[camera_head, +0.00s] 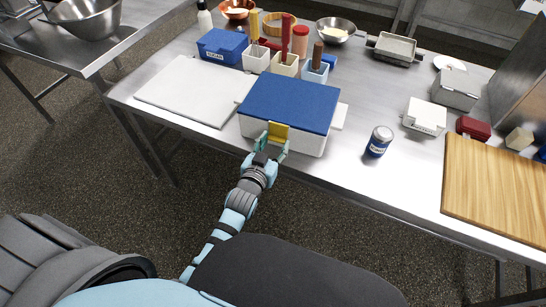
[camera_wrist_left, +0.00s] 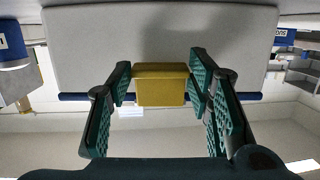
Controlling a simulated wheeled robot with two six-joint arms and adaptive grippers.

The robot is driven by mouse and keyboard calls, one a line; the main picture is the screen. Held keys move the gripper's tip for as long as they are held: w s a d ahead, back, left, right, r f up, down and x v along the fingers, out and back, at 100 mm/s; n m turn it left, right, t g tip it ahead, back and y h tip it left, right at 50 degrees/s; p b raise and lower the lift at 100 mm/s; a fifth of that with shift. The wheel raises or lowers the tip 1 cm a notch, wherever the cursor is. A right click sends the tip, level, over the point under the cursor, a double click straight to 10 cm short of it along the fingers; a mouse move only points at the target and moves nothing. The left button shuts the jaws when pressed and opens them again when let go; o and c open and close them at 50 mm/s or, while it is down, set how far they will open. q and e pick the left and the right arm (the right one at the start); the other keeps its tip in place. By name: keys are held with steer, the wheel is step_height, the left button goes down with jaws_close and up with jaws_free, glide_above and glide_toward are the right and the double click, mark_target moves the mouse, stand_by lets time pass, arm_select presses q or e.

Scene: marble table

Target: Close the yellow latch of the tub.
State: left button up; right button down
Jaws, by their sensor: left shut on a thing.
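A white tub (camera_head: 285,137) with a blue lid (camera_head: 288,103) stands at the front edge of the table, with the lid lying flat on it. The yellow latch (camera_head: 278,131) is at the middle of the tub's front, at the lid's edge. My left gripper (camera_head: 270,143) reaches it from the front. My right gripper is not in view.
A white cutting board (camera_head: 190,90) lies left of the tub. Several holders and a blue box (camera_head: 222,45) stand behind it. A blue-labelled jar (camera_head: 379,142) stands to the right, with a wooden board (camera_head: 495,185) beyond. The table between tub and jar is clear.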

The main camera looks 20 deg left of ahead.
arm_select(q)
steer(key=shift+w+f+t+b, duration=0.15)
steer(key=shift+f+t+b, duration=0.3)
steer(key=shift+b, duration=0.7)
steer(key=shift+r, duration=0.2)
steer(key=o, duration=1.2)
steer(key=shift+c, duration=0.2)
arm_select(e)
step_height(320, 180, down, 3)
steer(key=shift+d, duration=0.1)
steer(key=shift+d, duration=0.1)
arm_select(q)
steer(key=s, duration=0.7)
steer(key=shift+s+r, duration=0.2)
steer(key=shift+r, duration=0.25)
steer(key=shift+d, duration=0.1)
